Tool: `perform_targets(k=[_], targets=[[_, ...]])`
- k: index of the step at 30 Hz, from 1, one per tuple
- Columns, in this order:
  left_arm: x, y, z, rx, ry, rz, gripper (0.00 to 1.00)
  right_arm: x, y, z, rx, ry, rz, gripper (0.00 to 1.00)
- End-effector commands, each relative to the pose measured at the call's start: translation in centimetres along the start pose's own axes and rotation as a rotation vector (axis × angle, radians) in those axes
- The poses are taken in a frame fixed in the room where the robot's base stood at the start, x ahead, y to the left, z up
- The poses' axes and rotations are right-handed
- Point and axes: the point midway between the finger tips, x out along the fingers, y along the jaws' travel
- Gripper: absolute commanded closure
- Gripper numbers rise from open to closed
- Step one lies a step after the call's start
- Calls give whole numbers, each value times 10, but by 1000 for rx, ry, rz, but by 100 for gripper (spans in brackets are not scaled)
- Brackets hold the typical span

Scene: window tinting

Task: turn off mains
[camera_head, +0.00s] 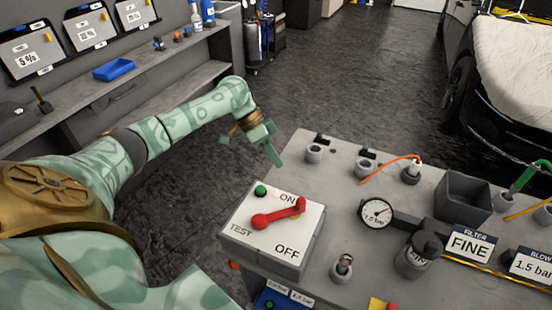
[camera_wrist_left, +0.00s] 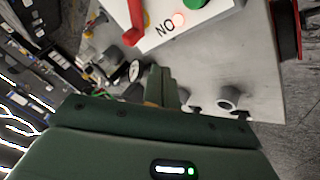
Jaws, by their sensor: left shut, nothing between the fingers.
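The mains switch box (camera_head: 270,240) has a white top marked ON, OFF and TEST. Its red lever (camera_head: 281,213) points toward the ON side, and a green button (camera_head: 260,190) sits at the top left. My left gripper (camera_head: 275,159) is shut and empty, above and behind the box, apart from the lever. Its closed fingers (camera_wrist_left: 162,86) also show in the wrist view. My right gripper is out of view.
The grey bench (camera_head: 318,185) carries a round gauge (camera_head: 376,212), a dark regulator knob (camera_head: 427,246), hose fittings and a grey bin (camera_head: 463,197) to the right of the box. A shelf (camera_head: 170,95) with a blue tray (camera_head: 114,69) stands at the left. A car is at upper right.

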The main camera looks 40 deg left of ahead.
Motion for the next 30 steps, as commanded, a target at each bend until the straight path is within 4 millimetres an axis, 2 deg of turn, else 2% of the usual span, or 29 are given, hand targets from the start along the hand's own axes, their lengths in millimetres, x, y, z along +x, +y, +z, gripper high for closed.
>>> perform_targets(k=[1, 9, 12, 18, 30], targets=[[13, 0, 0, 0, 0, 4, 100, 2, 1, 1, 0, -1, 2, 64], [70, 0, 0, 0, 0, 4, 100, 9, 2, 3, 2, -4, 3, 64], [74, 16, 0, 3, -1, 1, 100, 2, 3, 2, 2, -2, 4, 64], [83, 32, 0, 0, 0, -1, 100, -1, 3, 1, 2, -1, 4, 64], [86, 35, 0, 0, 1, -1, 100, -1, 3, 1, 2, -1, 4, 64]])
